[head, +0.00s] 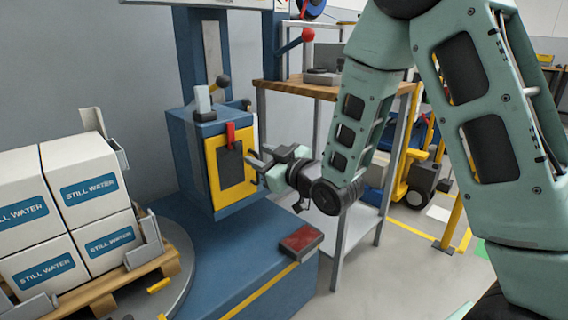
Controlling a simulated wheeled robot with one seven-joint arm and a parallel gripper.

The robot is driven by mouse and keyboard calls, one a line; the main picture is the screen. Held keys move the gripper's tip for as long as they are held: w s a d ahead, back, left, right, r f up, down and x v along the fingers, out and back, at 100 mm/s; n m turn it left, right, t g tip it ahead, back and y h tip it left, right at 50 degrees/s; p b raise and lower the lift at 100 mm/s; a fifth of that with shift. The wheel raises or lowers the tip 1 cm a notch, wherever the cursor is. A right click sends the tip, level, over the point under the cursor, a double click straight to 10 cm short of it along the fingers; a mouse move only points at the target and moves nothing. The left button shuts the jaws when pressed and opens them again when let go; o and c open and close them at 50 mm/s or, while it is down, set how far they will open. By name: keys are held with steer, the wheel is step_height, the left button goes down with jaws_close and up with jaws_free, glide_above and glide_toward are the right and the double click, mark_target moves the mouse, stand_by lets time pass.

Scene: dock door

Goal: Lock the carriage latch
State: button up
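The carriage (187,160) is a blue box on the upright mast, with a yellow-framed face (213,180) around a dark panel. A small red lever (230,134) stands upright at the top of that face; I take it to be the latch, though its locked state cannot be told. My gripper (255,164) is just right of the yellow face, lower than the red lever and pointing left. Its two fingers look apart, with nothing visible between them. I cannot tell whether a fingertip touches the frame.
Boxes of still water (90,190) stand on a wooden pallet (120,284) on the turntable at left. A dark block with a red top (301,240) sits on the blue base (240,255). A wood-topped bench (300,89) stands behind my gripper.

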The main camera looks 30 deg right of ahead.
steer(key=b+v, duration=0.7)
steer(key=b, duration=0.9)
steer(key=shift+s, duration=0.3)
